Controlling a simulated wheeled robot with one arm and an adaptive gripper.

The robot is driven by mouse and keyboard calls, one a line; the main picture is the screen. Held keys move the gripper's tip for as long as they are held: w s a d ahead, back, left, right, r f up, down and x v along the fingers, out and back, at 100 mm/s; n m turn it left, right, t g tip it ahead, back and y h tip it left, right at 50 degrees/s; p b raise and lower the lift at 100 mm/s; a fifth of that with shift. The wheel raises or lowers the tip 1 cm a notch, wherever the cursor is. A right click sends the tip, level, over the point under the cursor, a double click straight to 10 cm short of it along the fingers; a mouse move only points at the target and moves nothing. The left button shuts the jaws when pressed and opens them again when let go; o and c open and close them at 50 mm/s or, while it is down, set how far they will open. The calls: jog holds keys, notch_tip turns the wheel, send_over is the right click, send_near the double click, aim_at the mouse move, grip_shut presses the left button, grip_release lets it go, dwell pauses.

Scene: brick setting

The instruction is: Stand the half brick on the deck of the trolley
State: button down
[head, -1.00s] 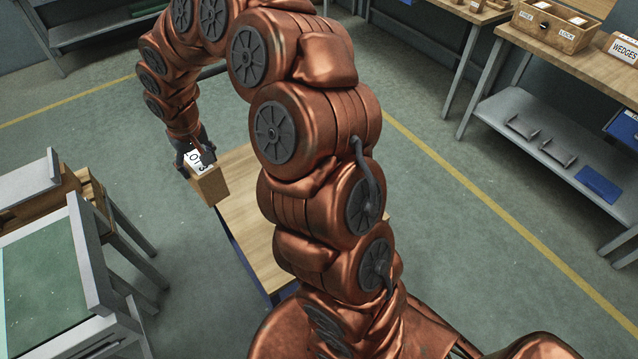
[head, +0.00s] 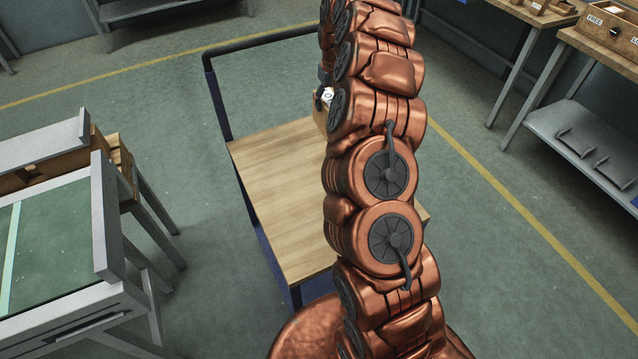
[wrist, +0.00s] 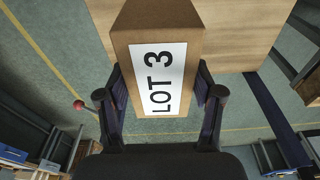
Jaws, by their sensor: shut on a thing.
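The half brick is a tan block (wrist: 190,22) with a white "LOT 3" label. In the wrist view it sits between the two dark fingers of my gripper (wrist: 160,92), which is shut on its sides. In the head view only a corner of the half brick (head: 319,112) shows, because my arm hides the rest and most of the gripper. The trolley's light wooden deck (head: 275,185) lies to the left of my arm, bare where visible. The half brick appears near the deck's far end; its height above it is unclear. The deck also shows in the wrist view (wrist: 235,35).
The trolley's dark push handle (head: 270,43) rises at its far left. A grey table with a green top (head: 50,235) stands on the left. Benches with a wooden box (head: 605,28) and a lower shelf (head: 575,130) stand at right. Green floor between is clear.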

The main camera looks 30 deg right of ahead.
jog(key=s+d+f+b, duration=0.1)
jog(key=d+f+b, duration=0.2)
jog(key=d, duration=0.5)
jog(key=s+d+f+b, duration=0.1)
jog(key=d+f+b, duration=0.25)
jog(key=d, duration=0.55)
jog(key=s+a+f+p, duration=0.2)
jog(key=a, duration=0.5)
jog(key=s+a+f+p, duration=0.3)
jog(key=a, duration=0.4)
jog(key=shift+a+n+p, duration=0.3)
jog(key=shift+p, duration=0.05)
jog(key=shift+f, duration=0.15)
jog(key=shift+c, duration=0.9)
grip_release()
jog(key=shift+s, duration=0.1)
